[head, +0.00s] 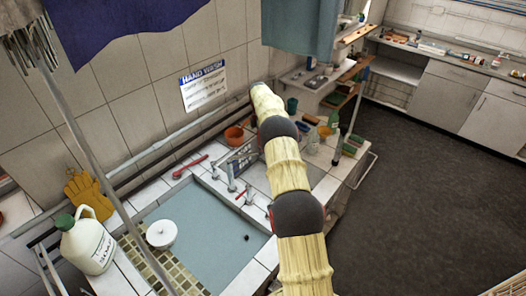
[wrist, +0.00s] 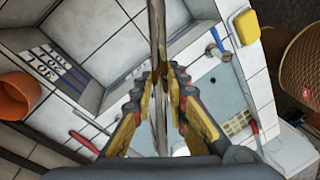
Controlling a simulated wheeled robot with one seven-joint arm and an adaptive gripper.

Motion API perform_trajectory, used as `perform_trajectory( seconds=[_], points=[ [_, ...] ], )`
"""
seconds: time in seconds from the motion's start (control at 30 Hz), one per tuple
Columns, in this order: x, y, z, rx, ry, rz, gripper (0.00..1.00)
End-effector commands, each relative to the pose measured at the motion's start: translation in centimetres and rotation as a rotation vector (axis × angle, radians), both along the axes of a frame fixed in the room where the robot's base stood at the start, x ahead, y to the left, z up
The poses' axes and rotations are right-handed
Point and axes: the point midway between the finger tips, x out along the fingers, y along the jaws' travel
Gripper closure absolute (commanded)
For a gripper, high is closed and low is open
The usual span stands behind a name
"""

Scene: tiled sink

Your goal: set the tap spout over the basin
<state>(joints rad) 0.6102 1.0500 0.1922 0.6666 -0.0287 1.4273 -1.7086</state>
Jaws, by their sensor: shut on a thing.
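In the wrist view, my gripper (wrist: 164,76) is shut on the tap spout (wrist: 157,32), a thin metal bar running up the middle of the picture. The basin (wrist: 228,82) lies to the right of the fingers, with a blue-marked tap handle (wrist: 214,42) at its edge. In the head view, the pale blue basin (head: 200,226) is sunk in the white tiled counter, left of my arm. Metal taps (head: 233,182) stand at its back right edge. My arm hides the gripper and most of the spout there, so I cannot tell exactly where the spout's end points.
A white jug (head: 88,245) with a green cap and orange gloves (head: 88,196) are at the left. An orange pot (head: 234,136) and red tool (head: 190,166) lie behind. Open floor (head: 420,200) is at right.

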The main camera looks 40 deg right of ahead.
Motion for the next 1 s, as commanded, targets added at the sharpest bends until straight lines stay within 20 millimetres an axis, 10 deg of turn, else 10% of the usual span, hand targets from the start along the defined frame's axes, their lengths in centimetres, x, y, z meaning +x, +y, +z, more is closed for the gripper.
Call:
perform_trajectory(
  seconds=[0.7, 0.73, 1.0],
  points=[
    [1.06, -0.34, 0.01, 0.000, -0.001, 0.066, 1.00],
    [1.06, -0.34, 0.01, 0.000, -0.001, 0.066, 0.84],
    [1.03, -0.37, 0.01, 0.001, 0.000, 0.065, 0.69]
  ],
)
